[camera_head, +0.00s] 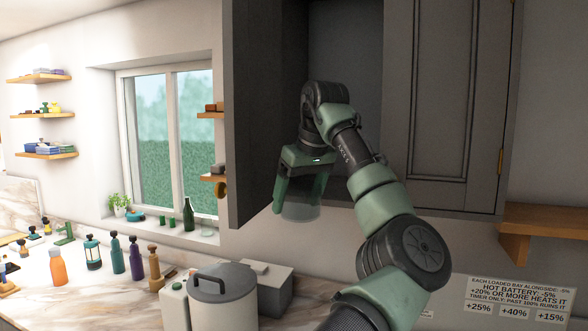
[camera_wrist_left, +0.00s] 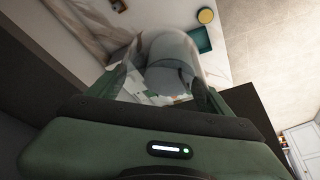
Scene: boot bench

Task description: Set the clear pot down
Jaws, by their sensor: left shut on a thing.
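The clear pot (camera_head: 300,212) is a see-through vessel held under my left gripper (camera_head: 299,198), in front of the open grey cabinet (camera_head: 345,45). The gripper's green fingers are shut on it, one on each side, and it hangs well above the counter (camera_head: 125,300). In the left wrist view the see-through pot (camera_wrist_left: 194,53) shows between the fingers, with the grey canister seen below it. The pot's lower edge is faint. My right gripper is in neither view.
The grey lidded canister (camera_head: 222,295) and a grey box (camera_head: 271,290) stand on the counter below. Several bottles, including an orange one (camera_head: 57,268), stand at left. The cabinet side panel (camera_head: 262,110) is close left of the gripper. A wooden shelf (camera_head: 550,219) is at right.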

